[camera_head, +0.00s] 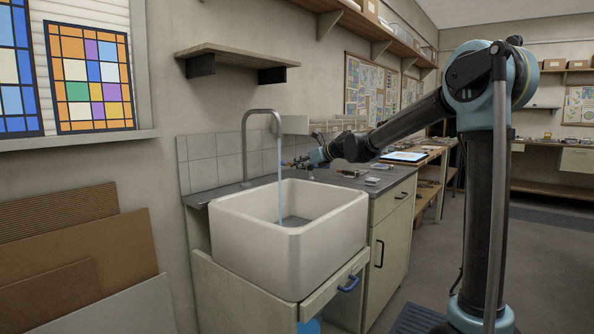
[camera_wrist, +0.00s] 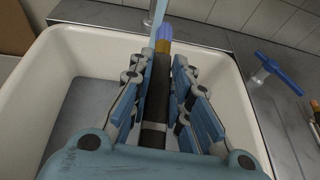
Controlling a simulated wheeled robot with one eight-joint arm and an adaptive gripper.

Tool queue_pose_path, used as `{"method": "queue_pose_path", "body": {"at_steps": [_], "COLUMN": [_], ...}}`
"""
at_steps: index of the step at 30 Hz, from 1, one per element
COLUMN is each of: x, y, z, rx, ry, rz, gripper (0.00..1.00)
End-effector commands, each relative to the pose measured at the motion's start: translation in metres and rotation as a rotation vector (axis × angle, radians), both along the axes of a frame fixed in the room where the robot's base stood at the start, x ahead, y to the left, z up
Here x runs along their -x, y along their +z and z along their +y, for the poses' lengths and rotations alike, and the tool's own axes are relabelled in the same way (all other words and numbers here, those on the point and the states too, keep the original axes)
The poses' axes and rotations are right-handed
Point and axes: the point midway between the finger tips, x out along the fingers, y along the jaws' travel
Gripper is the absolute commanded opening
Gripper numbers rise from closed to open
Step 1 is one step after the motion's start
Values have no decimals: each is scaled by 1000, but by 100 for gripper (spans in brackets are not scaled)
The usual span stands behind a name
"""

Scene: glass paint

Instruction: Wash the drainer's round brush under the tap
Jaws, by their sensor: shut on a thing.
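My gripper (camera_head: 304,162) is above the back right part of the sink, beside the water stream. In the wrist view, it (camera_wrist: 164,62) is shut on a round brush (camera_wrist: 156,105) with a dark handle, a yellowish ferrule and a blue tip. The handle runs lengthwise between the fingers, with the tip pointing away from my wrist. Water (camera_head: 280,190) runs from the grey curved tap (camera_head: 245,150) into the white sink (camera_head: 325,240). In the wrist view the stream (camera_wrist: 154,20) is right by the brush tip; I cannot tell whether it touches the bristles.
A blue-handled valve (camera_wrist: 275,72) stands on the counter right of the sink. An orange-tipped item (camera_wrist: 314,108) shows at the wrist view's right edge. A wooden shelf (camera_head: 235,55) hangs above the tap. Small items lie on the worktop (camera_head: 385,180) to the right.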

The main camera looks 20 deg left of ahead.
Motion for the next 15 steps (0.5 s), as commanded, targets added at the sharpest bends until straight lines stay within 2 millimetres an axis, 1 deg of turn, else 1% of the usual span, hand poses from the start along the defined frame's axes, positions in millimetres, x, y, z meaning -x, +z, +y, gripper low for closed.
{"method": "queue_pose_path", "body": {"at_steps": [7, 15], "x": [2, 9], "y": [0, 0], "z": [1, 3], "rx": [0, -1], "ry": [0, 0], "rz": [0, 0], "gripper": [0, 0]}}
